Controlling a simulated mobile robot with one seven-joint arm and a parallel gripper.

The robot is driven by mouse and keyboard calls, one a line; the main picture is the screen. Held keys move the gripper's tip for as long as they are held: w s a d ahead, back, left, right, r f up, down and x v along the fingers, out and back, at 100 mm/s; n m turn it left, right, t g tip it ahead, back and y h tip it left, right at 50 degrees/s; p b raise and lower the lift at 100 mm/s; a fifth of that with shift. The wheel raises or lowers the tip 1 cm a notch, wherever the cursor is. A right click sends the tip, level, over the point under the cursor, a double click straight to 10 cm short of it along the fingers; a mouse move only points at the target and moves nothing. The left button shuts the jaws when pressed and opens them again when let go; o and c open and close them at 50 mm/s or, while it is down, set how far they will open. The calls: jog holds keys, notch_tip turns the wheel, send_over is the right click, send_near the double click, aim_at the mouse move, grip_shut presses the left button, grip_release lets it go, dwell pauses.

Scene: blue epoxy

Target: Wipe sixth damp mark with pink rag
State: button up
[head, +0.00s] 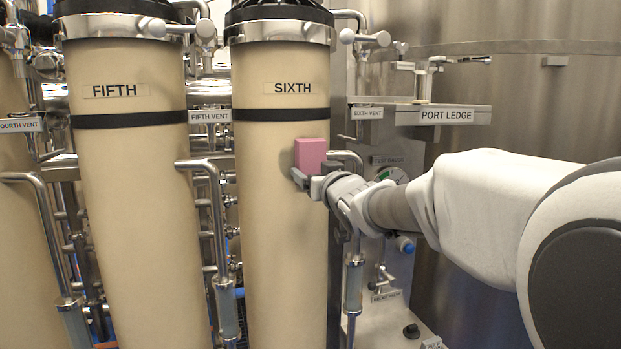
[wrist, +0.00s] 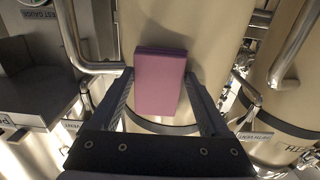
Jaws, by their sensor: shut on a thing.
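The pink rag (head: 311,153) is a folded block held in front of the column labelled SIXTH (head: 281,230), just below its black band and toward the column's right side. My gripper (head: 314,178) is shut on the pink rag. In the wrist view the rag (wrist: 159,82) sits between the two dark fingers (wrist: 160,95), with the cream column (wrist: 215,25) behind it. I cannot tell whether the rag touches the column. No damp mark can be made out on the column; the rag covers part of its surface.
The FIFTH column (head: 130,210) stands to the left, with steel pipes (head: 215,215) between the columns. A bent pipe (head: 348,158) and the test gauge (head: 392,174) are close to my gripper. The PORT LEDGE (head: 445,115) juts out at upper right.

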aim_at(282, 173)
jog(key=a+b, duration=0.1)
jog(key=b, duration=0.1)
jog(key=s+a+b, duration=0.1)
jog(key=a+b, duration=0.3)
jog(key=shift+s+a+f, duration=0.1)
jog(key=shift+s+f, duration=0.15)
jog(key=shift+a+b, duration=0.1)
jog(key=shift+b, duration=0.9)
jog(key=shift+a+b, duration=0.15)
jog(key=shift+b, duration=1)
jog(key=b, duration=0.2)
jog(key=a+b, duration=0.1)
jog(key=b, duration=0.1)
jog(key=shift+s+a+b, duration=0.1)
jog(key=shift+s+b, duration=0.15)
jog(key=shift+b, duration=0.15)
jog(key=shift+r, duration=0.2)
